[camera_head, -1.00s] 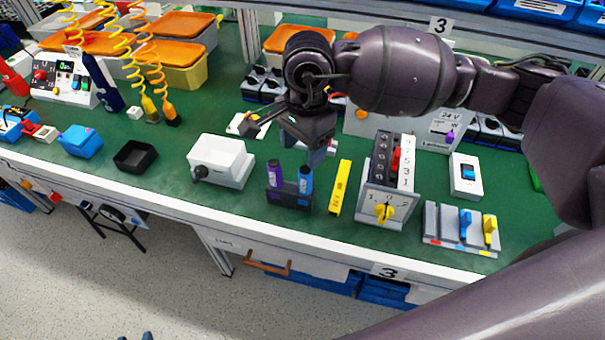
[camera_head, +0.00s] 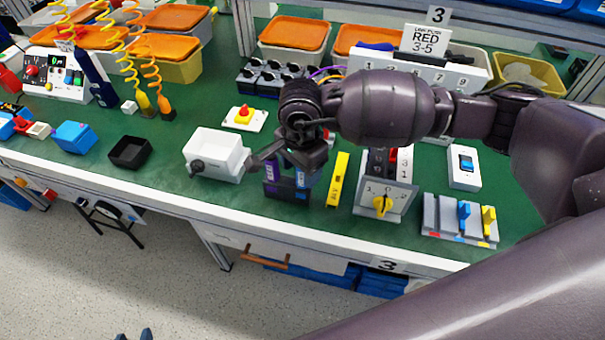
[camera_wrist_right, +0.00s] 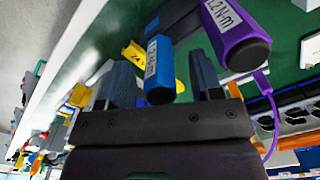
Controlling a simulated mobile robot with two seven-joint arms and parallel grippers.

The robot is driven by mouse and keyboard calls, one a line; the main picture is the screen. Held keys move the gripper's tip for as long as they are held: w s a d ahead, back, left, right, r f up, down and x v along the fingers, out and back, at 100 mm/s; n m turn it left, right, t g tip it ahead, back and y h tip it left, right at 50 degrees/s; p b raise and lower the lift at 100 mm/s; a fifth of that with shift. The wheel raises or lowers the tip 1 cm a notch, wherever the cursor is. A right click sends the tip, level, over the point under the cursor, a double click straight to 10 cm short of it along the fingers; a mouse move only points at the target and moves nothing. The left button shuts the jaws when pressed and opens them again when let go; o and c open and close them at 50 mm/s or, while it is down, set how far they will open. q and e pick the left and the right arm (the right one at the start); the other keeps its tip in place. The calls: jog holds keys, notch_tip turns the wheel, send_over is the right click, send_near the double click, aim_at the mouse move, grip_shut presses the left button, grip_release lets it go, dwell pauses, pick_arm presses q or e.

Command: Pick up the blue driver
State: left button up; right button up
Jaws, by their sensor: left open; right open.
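The blue driver (camera_wrist_right: 158,72) stands in a dark rack (camera_head: 287,193) at the front of the green bench. In the right wrist view it lies between the two fingers of my right gripper (camera_wrist_right: 163,82), which is open and not clamped on it. In the head view my right gripper (camera_head: 305,166) is over the rack and hides most of the blue driver. The purple driver (camera_head: 271,169) stands to its left in the same rack; it also shows beside the fingers in the wrist view (camera_wrist_right: 232,32). Only the tips of my left gripper (camera_head: 134,336) show at the bottom edge, apart.
A white box with a dark knob (camera_head: 215,156) stands left of the rack. A yellow bar (camera_head: 338,180) lies close on its right, then a rotary switch panel with a yellow knob (camera_head: 383,199). A red button on a yellow-white base (camera_head: 244,118) stands behind.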

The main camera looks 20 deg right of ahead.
jog(key=shift+f, duration=0.45)
jog(key=c, duration=1)
notch_tip(320, 180, up, 20)
jog(key=p, duration=0.1)
jog(key=shift+o, duration=1.1)
grip_shut()
jog(key=shift+r, duration=0.1)
